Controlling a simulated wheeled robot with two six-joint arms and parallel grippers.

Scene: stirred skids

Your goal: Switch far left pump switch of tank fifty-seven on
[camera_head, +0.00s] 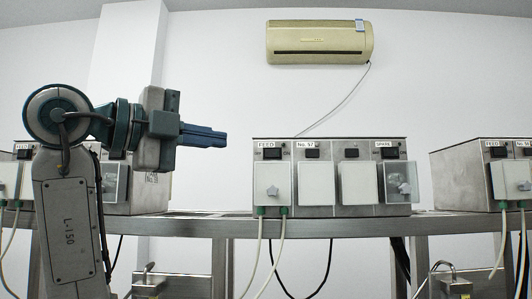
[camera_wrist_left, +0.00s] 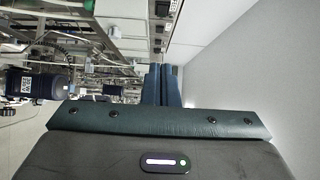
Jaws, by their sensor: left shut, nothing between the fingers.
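The steel control box labelled No. 57 (camera_head: 331,145) stands on the bench in the middle of the head view. Its far left black switch (camera_head: 272,154) sits under a FEED label; its position is too small to tell. My right gripper is out of view.
A similar box (camera_head: 465,160) stands at the right, and another (camera_head: 140,195) is partly hidden behind my left arm. A clear flap (camera_head: 400,182) sticks out at the No. 57 box's right end. Cables (camera_head: 262,250) hang below the bench edge (camera_head: 330,225).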

